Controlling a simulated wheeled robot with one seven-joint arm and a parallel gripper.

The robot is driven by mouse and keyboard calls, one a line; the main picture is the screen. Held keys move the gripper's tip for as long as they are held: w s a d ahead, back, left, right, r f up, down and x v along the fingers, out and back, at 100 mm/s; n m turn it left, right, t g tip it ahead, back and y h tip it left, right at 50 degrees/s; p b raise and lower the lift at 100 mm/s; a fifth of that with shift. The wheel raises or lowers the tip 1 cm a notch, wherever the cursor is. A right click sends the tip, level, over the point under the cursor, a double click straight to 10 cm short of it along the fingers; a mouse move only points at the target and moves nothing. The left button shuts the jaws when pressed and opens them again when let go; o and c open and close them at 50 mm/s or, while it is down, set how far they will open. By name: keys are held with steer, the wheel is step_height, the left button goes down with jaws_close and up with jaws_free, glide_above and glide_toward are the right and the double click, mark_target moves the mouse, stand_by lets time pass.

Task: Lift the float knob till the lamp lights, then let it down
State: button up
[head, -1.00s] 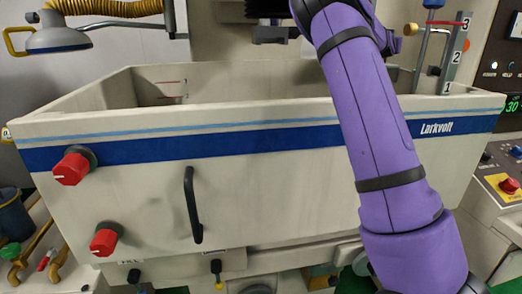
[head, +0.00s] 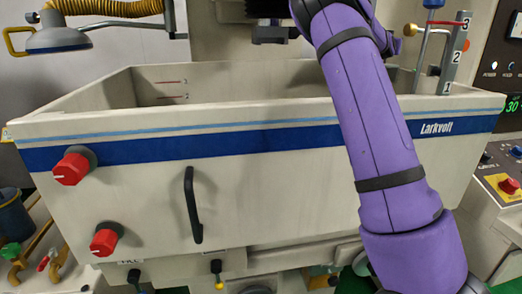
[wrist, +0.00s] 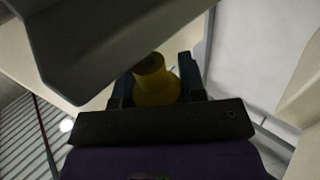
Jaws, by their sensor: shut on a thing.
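My gripper (wrist: 155,84) is shut on a yellow knob (wrist: 152,86), seen between its two dark fingers in the wrist view. In the head view a yellow knob (head: 410,30) shows beside the far end of my arm, at the tank's back right. The fingers are hidden there. A rod with a blue top (head: 435,3) and a red pointer (head: 447,22) stands by a grey scale (head: 458,50) marked 1, 2, 3. The pointer is near the 3. On the right panel a lamp (head: 493,65) marked POWER glows white. A second lamp (head: 508,67) looks dark.
The pale tank (head: 110,190) with a blue stripe fills the middle, with red knobs (head: 70,169) and a black handle (head: 193,205) on its front. A dark machine head (head: 270,20) hangs above it. A red button (head: 509,186) sits on the right console.

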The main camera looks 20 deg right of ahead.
steer(key=shift+f, duration=1.1)
steer(key=o, duration=0.7)
steer(key=shift+a, duration=0.1)
steer(key=v, duration=1)
steer(key=shift+s+a, duration=0.25)
steer(key=shift+s, duration=0.05)
stand_by(0.5)
